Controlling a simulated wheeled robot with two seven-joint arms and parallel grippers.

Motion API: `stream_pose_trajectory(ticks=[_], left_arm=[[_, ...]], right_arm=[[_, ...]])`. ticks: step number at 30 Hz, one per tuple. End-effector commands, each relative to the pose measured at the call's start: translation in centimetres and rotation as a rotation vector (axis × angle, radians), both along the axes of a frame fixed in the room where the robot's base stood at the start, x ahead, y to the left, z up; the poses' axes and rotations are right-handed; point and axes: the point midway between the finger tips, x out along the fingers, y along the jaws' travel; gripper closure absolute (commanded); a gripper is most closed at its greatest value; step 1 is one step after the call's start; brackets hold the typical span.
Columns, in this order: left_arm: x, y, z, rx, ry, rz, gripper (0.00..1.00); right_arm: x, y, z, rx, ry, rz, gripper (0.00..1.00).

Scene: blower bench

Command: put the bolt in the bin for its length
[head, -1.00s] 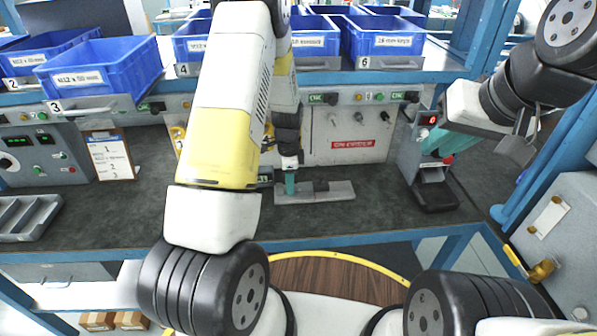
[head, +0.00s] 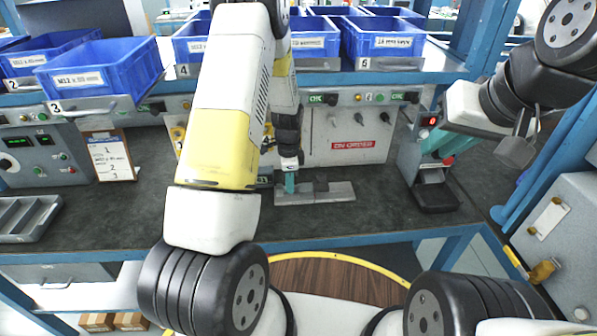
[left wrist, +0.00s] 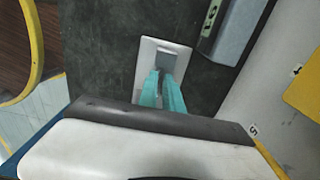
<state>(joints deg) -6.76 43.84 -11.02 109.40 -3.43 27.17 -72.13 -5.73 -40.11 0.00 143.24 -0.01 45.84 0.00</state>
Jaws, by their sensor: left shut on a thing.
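My left gripper (head: 290,186) points down at the grey metal fixture (head: 330,191) on the bench. In the left wrist view its two teal fingers (left wrist: 163,92) come close together over the pale plate with a grey block. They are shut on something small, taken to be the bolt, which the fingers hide. My right gripper (head: 450,152) hangs beside the grey device with a red display; its finger gap is unclear. Blue labelled bins (head: 100,72) stand on the shelf behind; a second one (head: 383,38) is at the right.
A paper card (head: 108,156) with handwritten-style lines leans at the back left. A grey divided tray (head: 28,218) lies at the left edge. The grey display device (head: 424,165) with its black foot stands at the right. Dark bench top between is clear.

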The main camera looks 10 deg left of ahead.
Motion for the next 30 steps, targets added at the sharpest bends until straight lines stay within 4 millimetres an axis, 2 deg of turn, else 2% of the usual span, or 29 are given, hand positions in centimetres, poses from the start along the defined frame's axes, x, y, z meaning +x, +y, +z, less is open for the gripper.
stream_pose_trajectory(ticks=[6, 10, 14, 30], left_arm=[[0.1, 0.0, 4.2, -0.001, -0.005, 0.000, 1.00], [0.1, 0.0, 6.1, -0.001, -0.003, 0.001, 1.00], [0.0, 0.0, 6.6, 0.000, 0.000, 0.000, 1.00], [-0.1, 0.0, 6.6, 0.000, -0.001, 0.040, 1.00]], right_arm=[[0.0, 0.0, 0.0, 0.000, 0.000, 0.000, 0.80], [0.0, 0.0, 0.0, 0.000, 0.000, 0.000, 0.80], [0.0, 0.0, 0.0, 0.000, 0.000, 0.000, 0.80], [0.0, 0.0, 0.0, 0.000, 0.000, 0.000, 0.80]])
